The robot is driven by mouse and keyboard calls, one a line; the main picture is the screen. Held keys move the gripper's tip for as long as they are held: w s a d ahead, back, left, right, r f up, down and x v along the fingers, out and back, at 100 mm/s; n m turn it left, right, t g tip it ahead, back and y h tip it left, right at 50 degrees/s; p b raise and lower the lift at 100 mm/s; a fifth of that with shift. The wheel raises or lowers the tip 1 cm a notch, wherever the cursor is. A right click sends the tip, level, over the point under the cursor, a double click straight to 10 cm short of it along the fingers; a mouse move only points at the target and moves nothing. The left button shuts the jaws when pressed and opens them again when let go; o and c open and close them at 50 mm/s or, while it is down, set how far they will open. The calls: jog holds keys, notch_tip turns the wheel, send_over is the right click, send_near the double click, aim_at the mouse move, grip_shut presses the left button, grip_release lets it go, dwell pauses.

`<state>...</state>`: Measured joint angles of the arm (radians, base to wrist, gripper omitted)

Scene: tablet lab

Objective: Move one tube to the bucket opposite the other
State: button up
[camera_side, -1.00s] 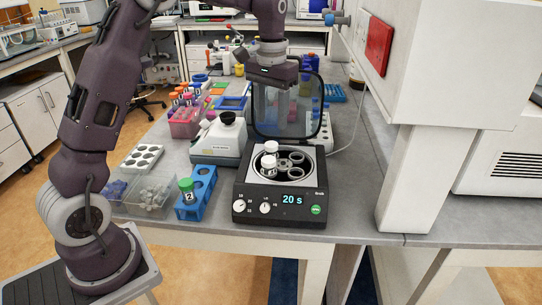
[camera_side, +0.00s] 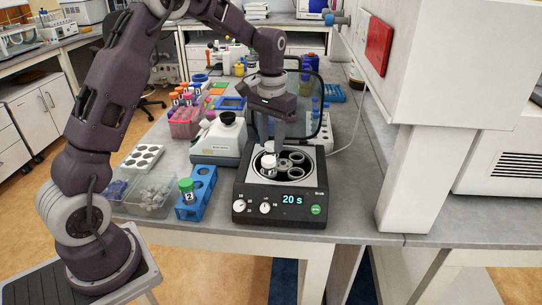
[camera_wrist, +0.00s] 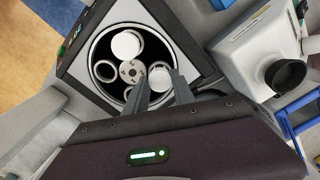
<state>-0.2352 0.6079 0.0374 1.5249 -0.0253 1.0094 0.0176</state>
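The open centrifuge (camera_side: 240,190) has a round rotor with buckets. Two white-capped tubes stand in neighbouring buckets, not opposite ones. The near tube (camera_side: 269,163) shows clearly in the side view and at the top of the rotor in the wrist view (camera_wrist: 126,44). The other tube (camera_wrist: 158,85) is under my gripper; in the side view the fingers mostly hide it. An empty bucket (camera_wrist: 105,70) shows at the rotor's left, and another is partly hidden by a finger. My gripper (camera_wrist: 162,76) points down, its fingers apart on either side of that tube's cap; contact cannot be told.
The raised dark lid (camera_side: 322,120) stands behind the rotor, close to my gripper. A blue rack (camera_side: 205,182) with a green-capped tube (camera_side: 186,186) stands left of the centrifuge. A white instrument (camera_side: 215,145) stands behind it. A white cabinet rises at the right.

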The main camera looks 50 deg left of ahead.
dwell(0.3)
jog(key=shift+r, duration=3.75)
jog(key=w+d+r, duration=0.4)
jog(key=shift+w+d, duration=0.35)
jog(key=shift+f, duration=1.8)
jog(key=shift+f, duration=0.1)
